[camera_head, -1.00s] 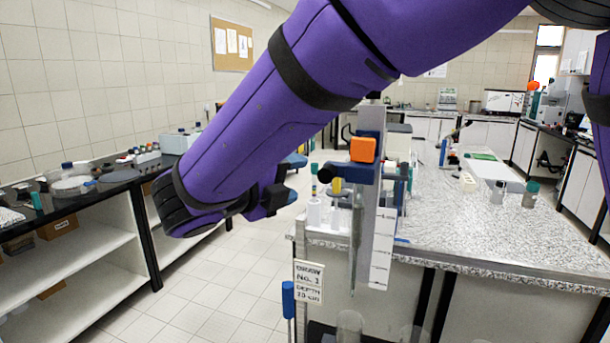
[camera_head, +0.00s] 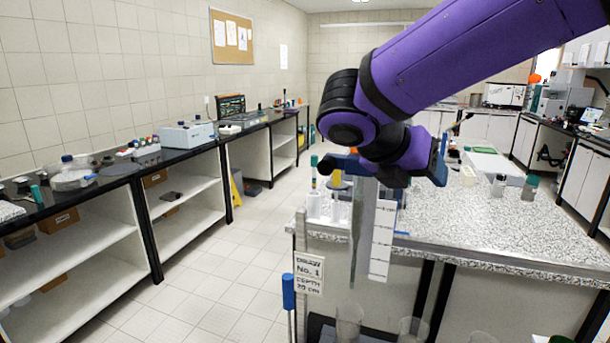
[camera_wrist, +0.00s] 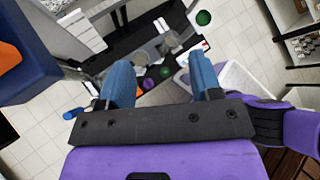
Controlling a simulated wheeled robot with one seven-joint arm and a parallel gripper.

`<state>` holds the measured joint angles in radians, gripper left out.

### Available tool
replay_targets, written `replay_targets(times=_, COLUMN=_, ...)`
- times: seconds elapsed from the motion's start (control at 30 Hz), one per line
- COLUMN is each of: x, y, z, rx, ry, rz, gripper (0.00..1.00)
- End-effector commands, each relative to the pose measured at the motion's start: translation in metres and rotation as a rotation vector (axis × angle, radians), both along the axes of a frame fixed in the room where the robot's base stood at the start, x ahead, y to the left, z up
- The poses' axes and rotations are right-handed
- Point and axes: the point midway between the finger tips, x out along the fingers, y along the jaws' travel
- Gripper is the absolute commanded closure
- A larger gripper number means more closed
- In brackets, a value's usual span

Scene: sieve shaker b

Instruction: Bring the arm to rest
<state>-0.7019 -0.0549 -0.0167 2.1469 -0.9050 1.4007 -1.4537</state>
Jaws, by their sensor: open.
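My purple arm (camera_head: 490,60) reaches in from the upper right in the head view and bends down at a black wrist joint over the near end of the speckled bench. My gripper shows in the wrist view (camera_wrist: 161,72) with two blue fingers spread apart and nothing between them. An upright white scale strip (camera_head: 382,240) stands below the wrist.
The speckled bench (camera_head: 480,225) carries small bottles (camera_head: 529,187) and a white tray. A blue-handled tool (camera_head: 288,291) and a "No. 1" sign (camera_head: 308,271) are at its near left edge. Glass cylinders (camera_head: 348,325) stand low in front.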

Motion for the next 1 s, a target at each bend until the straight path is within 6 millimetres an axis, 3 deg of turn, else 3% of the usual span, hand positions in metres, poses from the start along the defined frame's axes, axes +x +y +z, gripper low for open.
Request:
replay_targets(times=0.03, x=-0.011, y=-0.023, z=0.001, rx=0.102, ry=-0.055, rz=-0.108, gripper=0.42)
replay_targets(times=0.1, x=-0.027, y=-0.045, z=-0.001, rx=0.24, ry=-0.134, rz=-0.261, gripper=0.42)
replay_targets(times=0.2, x=-0.05, y=-0.072, z=-0.005, rx=0.43, ry=-0.254, rz=-0.492, gripper=0.42)
replay_targets(times=0.4, x=-0.098, y=-0.106, z=-0.013, rx=0.78, ry=-0.504, rz=-0.987, gripper=0.42)
replay_targets(times=0.7, x=-0.155, y=-0.125, z=-0.021, rx=1.226, ry=-0.858, rz=-1.739, gripper=0.42)
replay_targets(times=0.83, x=-0.167, y=-0.126, z=-0.023, rx=1.341, ry=-0.948, rz=-1.958, gripper=0.42)
replay_targets(times=1.0, x=-0.172, y=-0.125, z=-0.023, rx=1.403, ry=-0.992, rz=-2.079, gripper=0.42)
